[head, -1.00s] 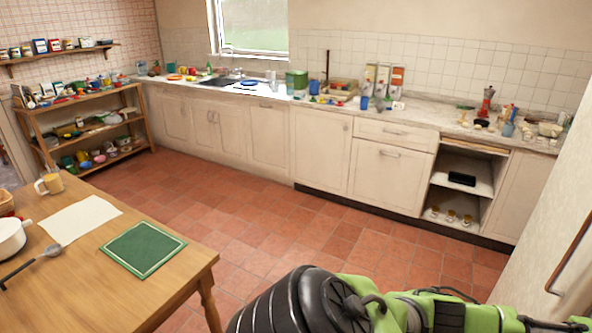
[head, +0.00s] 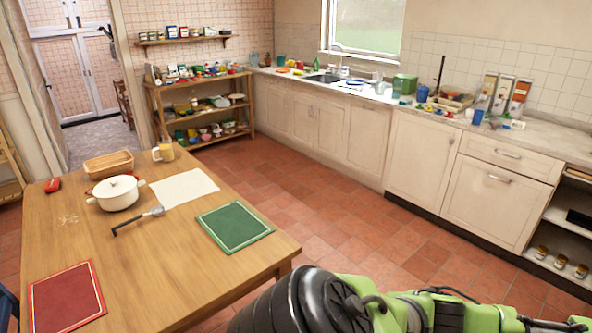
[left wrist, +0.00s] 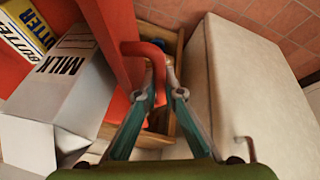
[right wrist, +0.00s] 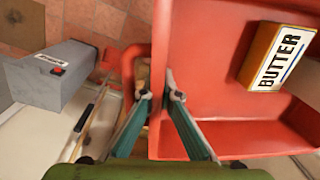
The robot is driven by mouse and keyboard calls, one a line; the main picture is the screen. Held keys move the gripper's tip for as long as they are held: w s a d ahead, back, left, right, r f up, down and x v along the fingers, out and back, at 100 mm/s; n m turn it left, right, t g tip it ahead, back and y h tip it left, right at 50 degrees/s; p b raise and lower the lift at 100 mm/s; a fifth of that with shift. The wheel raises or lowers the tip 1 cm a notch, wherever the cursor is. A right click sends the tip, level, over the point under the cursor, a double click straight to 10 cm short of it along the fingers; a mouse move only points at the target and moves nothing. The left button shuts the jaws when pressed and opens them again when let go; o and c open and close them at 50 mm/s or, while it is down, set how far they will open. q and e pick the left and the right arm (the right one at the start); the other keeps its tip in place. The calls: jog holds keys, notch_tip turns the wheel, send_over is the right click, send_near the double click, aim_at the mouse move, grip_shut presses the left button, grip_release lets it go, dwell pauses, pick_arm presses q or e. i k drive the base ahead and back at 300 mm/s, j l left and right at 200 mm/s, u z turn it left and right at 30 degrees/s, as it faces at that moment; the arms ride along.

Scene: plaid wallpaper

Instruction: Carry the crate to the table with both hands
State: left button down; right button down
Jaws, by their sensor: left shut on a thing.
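The red crate (left wrist: 112,38) shows in the left wrist view with a milk carton (left wrist: 72,72) and a butter pack (left wrist: 24,34) in it. My left gripper (left wrist: 160,94) is shut on its red handle. In the right wrist view the crate (right wrist: 205,55) holds a butter pack (right wrist: 277,57). My right gripper (right wrist: 160,95) has its fingers on either side of the crate's near wall by the handle; whether they press on it is unclear. The wooden table (head: 150,262) is at left in the head view. The crate and both grippers are outside the head view.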

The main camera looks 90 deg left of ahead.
aim_at(173, 282)
jog(key=u, duration=5.2)
jog(key=l+u, duration=0.15)
jog(key=l, duration=2.8)
